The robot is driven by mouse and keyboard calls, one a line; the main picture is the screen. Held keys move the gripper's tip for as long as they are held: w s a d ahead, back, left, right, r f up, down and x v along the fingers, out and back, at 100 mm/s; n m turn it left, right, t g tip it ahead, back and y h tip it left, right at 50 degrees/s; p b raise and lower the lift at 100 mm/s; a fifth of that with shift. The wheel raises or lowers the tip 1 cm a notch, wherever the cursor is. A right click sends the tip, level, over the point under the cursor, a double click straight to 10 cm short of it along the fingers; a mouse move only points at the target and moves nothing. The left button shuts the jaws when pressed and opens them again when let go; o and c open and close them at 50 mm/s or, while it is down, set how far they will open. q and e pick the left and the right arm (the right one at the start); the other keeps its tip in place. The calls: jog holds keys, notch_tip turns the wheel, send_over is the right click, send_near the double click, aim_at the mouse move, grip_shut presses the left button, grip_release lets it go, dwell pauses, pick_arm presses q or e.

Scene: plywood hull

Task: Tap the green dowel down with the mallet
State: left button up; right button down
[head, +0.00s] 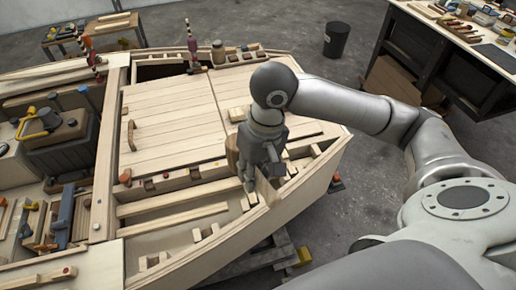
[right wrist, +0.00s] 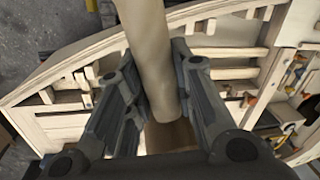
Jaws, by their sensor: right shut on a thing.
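My right gripper (head: 249,184) points down over the right side of the plywood hull. In the right wrist view its fingers (right wrist: 156,62) are shut on a thick, pale, rounded wooden piece (right wrist: 150,45), which I take to be part of the mallet. A brown wooden part (right wrist: 170,136) shows below it between the finger bases. In the head view a brown rounded part (head: 232,154) shows just left of the gripper, and the rest of the mallet is hidden by the hand. I cannot make out the green dowel in either view. My left gripper is not in view.
The hull (head: 168,115) has raised ribs, blocks and rims around the gripper. An orange-topped peg (head: 125,177) stands on its deck. A blue clamp-like tool (head: 66,215) lies at left. A workbench (head: 465,50) and a black bin (head: 337,40) stand behind on open floor.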

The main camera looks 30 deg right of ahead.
jog(key=shift+w, duration=0.1)
jog(key=shift+w, duration=0.25)
jog(key=w+p, duration=0.1)
jog(key=w+d+m+p, duration=0.1)
jog(key=w, duration=0.1)
jog(key=w+f+m+p, duration=0.1)
jog(key=w, duration=0.1)
jog(key=shift+w+d+f, duration=0.1)
jog(key=shift+w+d, duration=0.05)
jog(key=w+d+f+m, duration=0.2)
jog(key=w+d+f, duration=0.2)
jog(key=f, duration=0.3)
jog(key=w+d+f+m+b, duration=0.1)
jog(key=w+d+f, duration=0.3)
jog(key=f, duration=0.4)
jog(key=shift+d+m, duration=0.4)
jog(key=shift+d, duration=0.5)
jog(key=shift+w, duration=0.1)
